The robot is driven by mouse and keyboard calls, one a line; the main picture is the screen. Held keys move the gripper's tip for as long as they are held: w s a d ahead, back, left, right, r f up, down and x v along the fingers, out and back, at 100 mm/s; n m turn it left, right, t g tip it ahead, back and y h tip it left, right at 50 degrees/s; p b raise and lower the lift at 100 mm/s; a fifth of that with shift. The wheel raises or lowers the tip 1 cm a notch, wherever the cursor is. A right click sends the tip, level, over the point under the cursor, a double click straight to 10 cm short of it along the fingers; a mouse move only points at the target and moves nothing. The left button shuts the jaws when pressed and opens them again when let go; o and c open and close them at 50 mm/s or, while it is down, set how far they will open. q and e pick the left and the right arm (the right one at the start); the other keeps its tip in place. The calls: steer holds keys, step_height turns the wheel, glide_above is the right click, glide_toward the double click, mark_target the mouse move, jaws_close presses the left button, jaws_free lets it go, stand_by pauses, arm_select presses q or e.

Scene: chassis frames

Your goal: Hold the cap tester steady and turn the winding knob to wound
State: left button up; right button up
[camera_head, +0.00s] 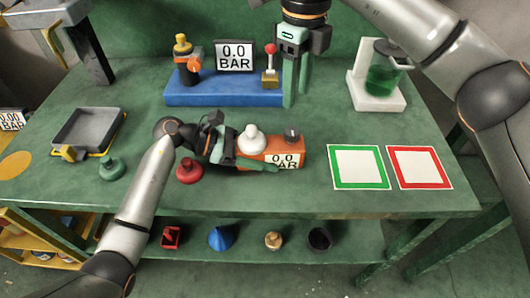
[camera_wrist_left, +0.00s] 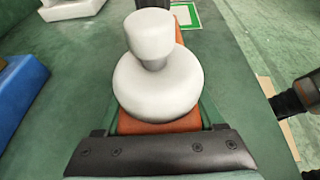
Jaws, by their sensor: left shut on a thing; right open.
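The cap tester (camera_head: 292,148) is a small orange box on the green table, with a "0.0 BAR" display on its front. A white bottle-shaped cap (camera_head: 252,138) stands upright on its left part, and a dark winding knob (camera_head: 291,133) sits on its right part. My left gripper (camera_head: 258,156) reaches in from the left and is shut on the orange body. In the left wrist view the white cap (camera_wrist_left: 155,80) hides much of the orange body (camera_wrist_left: 160,126) between the fingers. My right gripper (camera_head: 296,95) is open and empty, pointing down above and behind the tester.
A blue base (camera_head: 215,92) with a gauge and a red-knobbed lever stands behind. Red (camera_head: 189,171) and green (camera_head: 111,168) caps lie left, near a grey tray (camera_head: 88,130). Green-framed (camera_head: 358,167) and red-framed (camera_head: 419,168) squares lie right. A white stand (camera_head: 376,97) holds a green beaker.

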mark_target(292, 131)
steer(key=o, duration=0.3)
steer(key=shift+n, duration=0.3)
steer(key=shift+o, duration=0.3)
steer(key=n, duration=0.4)
steer(key=shift+r, duration=0.3)
step_height(292, 131, down, 10)
steer(key=n, duration=1.3)
steer(key=shift+f+n, duration=0.2)
steer(key=shift+n, duration=0.2)
steer(key=shift+c, duration=0.4)
jaws_close()
